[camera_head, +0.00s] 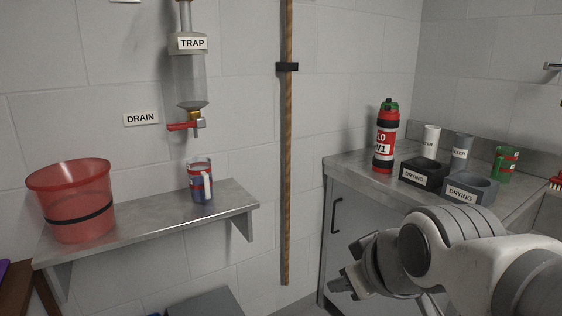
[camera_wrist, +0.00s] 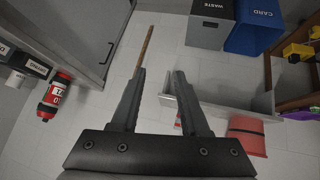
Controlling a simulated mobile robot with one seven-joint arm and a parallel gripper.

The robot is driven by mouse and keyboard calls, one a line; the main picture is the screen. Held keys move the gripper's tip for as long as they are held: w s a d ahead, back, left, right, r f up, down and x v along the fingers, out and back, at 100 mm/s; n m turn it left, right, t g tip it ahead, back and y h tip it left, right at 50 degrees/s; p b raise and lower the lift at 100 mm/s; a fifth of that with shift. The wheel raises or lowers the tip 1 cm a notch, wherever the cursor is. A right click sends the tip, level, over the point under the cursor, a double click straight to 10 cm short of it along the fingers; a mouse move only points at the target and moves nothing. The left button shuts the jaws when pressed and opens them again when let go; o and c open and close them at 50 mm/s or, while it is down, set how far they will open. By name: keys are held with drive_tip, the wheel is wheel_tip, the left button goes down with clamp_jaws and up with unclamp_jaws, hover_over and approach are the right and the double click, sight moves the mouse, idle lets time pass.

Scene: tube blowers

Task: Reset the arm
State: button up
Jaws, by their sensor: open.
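My arm reaches in from the lower right of the head view. My gripper (camera_head: 350,282) is at its left end, in front of the cabinet and to the right of the wall shelf. In the wrist view my gripper (camera_wrist: 160,74) shows two dark fingers spread apart with nothing between them. The floor and the lower end of a wooden pole (camera_wrist: 146,42) lie beyond the fingertips. Nothing visibly touches the fingers.
A metal shelf (camera_head: 140,227) holds a red bucket (camera_head: 72,200) and a cup (camera_head: 200,181) under the trap (camera_head: 190,75). On the counter (camera_head: 345,163) stand a red bottle (camera_head: 385,137) and two drying holders (camera_head: 424,173). Waste (camera_wrist: 209,24) and card (camera_wrist: 258,28) bins stand on the floor.

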drive_tip(key=s+d+f+m+g+h, duration=0.25)
drive_tip(key=s+d+m, duration=0.2)
drive_tip(key=s, duration=0.35)
wheel_tip(320, 180, up, 21)
drive_tip(key=p, duration=2.2)
drive_tip(key=shift+a+m+y+p, duration=0.3)
drive_tip(key=shift+a+m+y, duration=0.05)
drive_tip(key=shift+a+y, duration=0.1)
drive_tip(key=shift+w+r, duration=0.1)
drive_tip(key=shift+r, duration=0.05)
